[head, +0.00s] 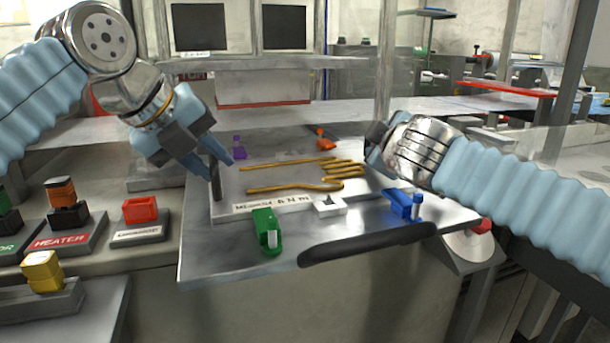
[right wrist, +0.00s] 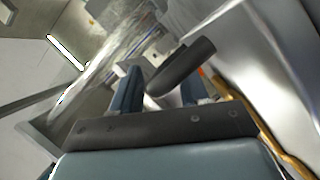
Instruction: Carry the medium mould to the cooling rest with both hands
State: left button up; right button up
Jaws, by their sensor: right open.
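The medium mould (head: 228,190) is a flat grey plate with a golden hand-shaped outline and a label at its front edge. It lies on a metal work table (head: 205,262). A dark upright handle (head: 215,182) stands at its left end. My left gripper (head: 219,170) is tilted down at that handle, its fingers apart on either side of it. My right gripper (head: 368,158) is at the mould's right end, mostly hidden by its wrist. In the right wrist view its open fingers (right wrist: 160,92) are near a dark handle (right wrist: 182,66), whose end shows between them. I cannot identify the cooling rest.
Around the mould are green (head: 267,232), white (head: 329,205), blue (head: 400,203), orange (head: 321,138) and purple (head: 238,149) pieces. A black bar (head: 368,244) runs along the table's front edge. Labelled blocks, including a red one (head: 140,208), stand at left.

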pick_arm(q)
jog(key=shift+w+d+f, duration=0.2)
jog(key=shift+w+f, duration=0.1)
jog(key=shift+f, duration=0.15)
pick_arm(e)
jog(key=shift+w+f, duration=0.1)
jog(key=shift+w, duration=0.45)
pick_arm(q)
grip_shut()
pick_arm(e)
jog(key=c, duration=0.6)
grip_shut()
pick_arm(q)
jog(key=shift+r, duration=0.25)
pick_arm(e)
jog(key=shift+r, duration=0.25)
